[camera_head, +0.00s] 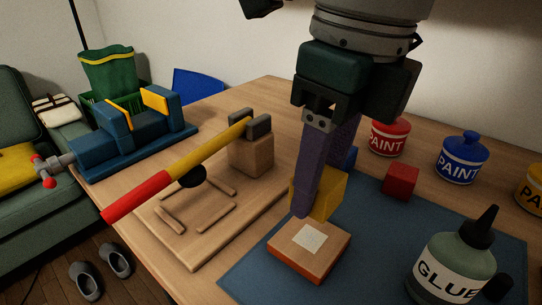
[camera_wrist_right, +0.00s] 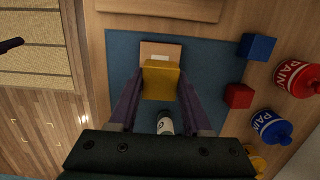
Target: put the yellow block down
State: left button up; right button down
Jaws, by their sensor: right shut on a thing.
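My right gripper (camera_head: 322,190) reaches down from the top of the head view, its purple fingers shut on the yellow block (camera_head: 331,197). In the right wrist view the yellow block (camera_wrist_right: 161,80) sits between the fingertips of the right gripper (camera_wrist_right: 160,85). It partly covers a wooden slab (camera_wrist_right: 176,50). In the head view this slab (camera_head: 280,246) has orange-red sides and a pale square patch on top, and lies on the blue mat (camera_head: 245,284). I cannot tell whether block and slab touch.
A red block (camera_head: 400,182) and a mostly hidden blue block (camera_head: 351,157) are nearby. Red (camera_head: 389,138) and blue (camera_head: 459,160) paint pots stand behind, a glue bottle (camera_head: 448,268) in front right.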

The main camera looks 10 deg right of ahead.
aim_at(311, 239)
jog(key=shift+f, duration=2.65)
jog(key=shift+f+b, duration=0.1)
jog(key=shift+b, duration=0.25)
jog(key=c, duration=0.8)
grip_release()
jog(key=shift+f, duration=0.1)
jog(key=o, duration=0.5)
jog(key=shift+c, duration=0.2)
jog(key=shift+r, duration=0.35)
jog(key=r, duration=0.3)
jog(key=r+p, duration=0.1)
jog(key=r, duration=0.3)
jog(key=s+r, duration=0.1)
jog(key=r, duration=0.2)
jog(key=shift+d+r, duration=0.4)
jog(key=shift+r, duration=0.45)
